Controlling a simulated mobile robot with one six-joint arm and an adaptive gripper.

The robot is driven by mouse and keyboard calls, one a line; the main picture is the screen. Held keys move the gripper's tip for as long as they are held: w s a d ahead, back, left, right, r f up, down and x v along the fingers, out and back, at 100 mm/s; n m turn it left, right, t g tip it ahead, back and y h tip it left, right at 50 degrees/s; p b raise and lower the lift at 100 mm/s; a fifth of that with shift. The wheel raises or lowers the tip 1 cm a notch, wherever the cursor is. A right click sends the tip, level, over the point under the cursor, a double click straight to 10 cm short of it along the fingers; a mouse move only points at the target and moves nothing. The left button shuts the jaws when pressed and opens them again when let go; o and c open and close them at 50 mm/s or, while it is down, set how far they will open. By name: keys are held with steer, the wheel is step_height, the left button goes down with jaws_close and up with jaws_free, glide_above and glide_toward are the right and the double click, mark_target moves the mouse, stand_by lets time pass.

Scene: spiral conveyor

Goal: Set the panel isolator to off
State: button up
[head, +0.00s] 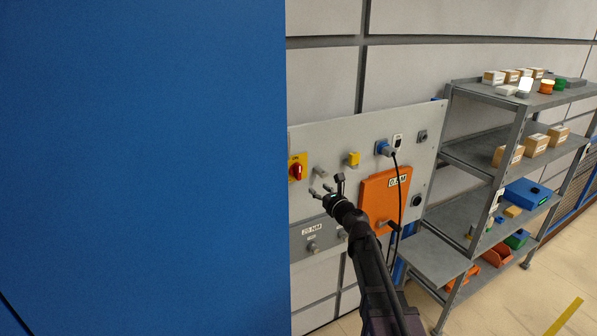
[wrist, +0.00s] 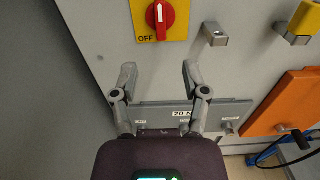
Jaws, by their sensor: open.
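The panel isolator is a red rotary knob (wrist: 158,17) on a yellow plate marked OFF at its lower left. Its handle looks roughly upright in the wrist view, where the plate's top is cut off. In the head view the isolator (head: 297,171) sits at the left of the grey panel, beside the blue surface. My gripper (wrist: 158,73) is open and empty, its two fingers apart and below the knob in the wrist view. In the head view my gripper (head: 327,187) is in front of the panel, right of and below the isolator, not touching it.
A large blue surface (head: 140,170) fills the left of the head view. The panel (head: 335,140) also carries a grey latch (wrist: 215,34), a yellow part (head: 353,159), an orange cover (head: 378,190) and a plugged-in black cable. Shelving (head: 455,160) stands to the right.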

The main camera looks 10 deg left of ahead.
mark_target(300, 172)
steer(key=shift+w+a, duration=0.1)
steer(key=x, duration=1.3)
steer(key=shift+w+a, duration=0.2)
